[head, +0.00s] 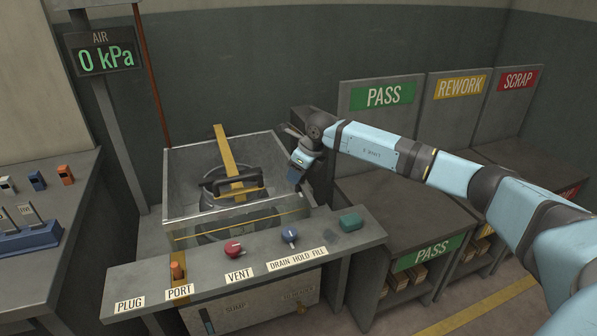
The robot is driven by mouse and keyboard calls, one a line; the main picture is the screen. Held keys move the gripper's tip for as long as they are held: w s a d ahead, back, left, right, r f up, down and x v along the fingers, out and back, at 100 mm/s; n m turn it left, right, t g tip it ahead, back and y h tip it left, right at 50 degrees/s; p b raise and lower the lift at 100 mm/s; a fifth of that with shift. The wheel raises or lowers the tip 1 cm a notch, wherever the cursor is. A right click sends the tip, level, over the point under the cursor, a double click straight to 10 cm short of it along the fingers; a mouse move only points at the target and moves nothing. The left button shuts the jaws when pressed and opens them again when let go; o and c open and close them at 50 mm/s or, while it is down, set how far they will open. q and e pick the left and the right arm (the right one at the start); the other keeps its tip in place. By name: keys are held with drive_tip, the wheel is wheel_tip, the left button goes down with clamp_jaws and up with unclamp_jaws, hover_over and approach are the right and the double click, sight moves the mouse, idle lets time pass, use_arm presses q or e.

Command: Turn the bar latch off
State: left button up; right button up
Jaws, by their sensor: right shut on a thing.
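My right gripper (296,176) is at the right rim of the grey open tank (187,150), reaching down from the wrist. It is shut on a small part there, which looks like the bar latch; the jaws and wrist hide most of it, so its angle is hard to tell. A yellow bar (228,152) runs from the tank's back edge forward over the grey cylinder (213,176) inside. A dark handle frame sits around the bar's front end. My left gripper is not in view.
The air display (105,58) reads 0 kPa. PASS, REWORK and SCRAP benches stand at right. A side bench (36,205) is at left.

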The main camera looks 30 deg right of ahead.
drive_tip(key=shift+n, duration=0.4)
drive_tip(key=o, duration=0.9)
use_arm(q)
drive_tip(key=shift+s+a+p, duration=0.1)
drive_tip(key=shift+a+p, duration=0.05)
drive_tip(key=shift+p, duration=0.7)
use_arm(e)
drive_tip(key=v, duration=1.4)
drive_tip(key=shift+w+d, duration=0.1)
drive_tip(key=shift+w, duration=0.05)
